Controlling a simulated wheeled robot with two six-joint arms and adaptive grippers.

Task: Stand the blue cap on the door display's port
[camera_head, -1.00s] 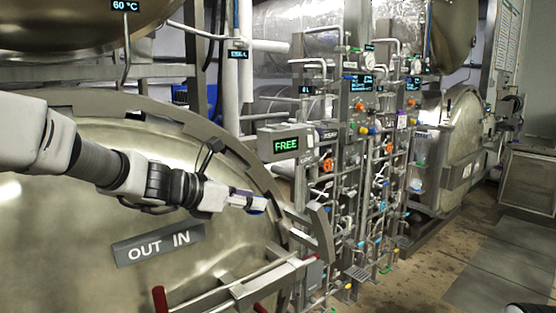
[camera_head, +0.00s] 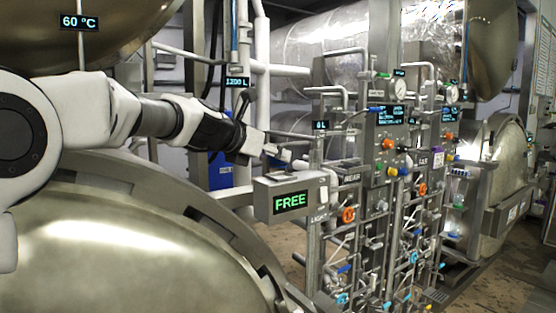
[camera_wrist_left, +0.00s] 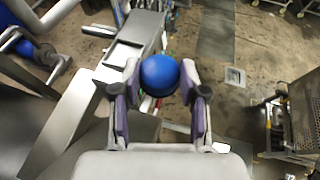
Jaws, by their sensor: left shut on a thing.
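The blue cap (camera_wrist_left: 160,75) is a round blue piece between the two fingers of my left gripper (camera_wrist_left: 160,97) in the left wrist view. The fingers are shut on its sides. In the head view my left gripper (camera_head: 284,157) is above and behind the top edge of the door display (camera_head: 290,202), a grey box reading FREE in green. The cap is too small to make out clearly there. I cannot make out the display's port. My right gripper is not in view.
The large rounded metal door (camera_head: 130,240) fills the lower left. A rack of pipes and valves with orange handwheels (camera_head: 348,215) stands right of the display. Floor shows at the lower right.

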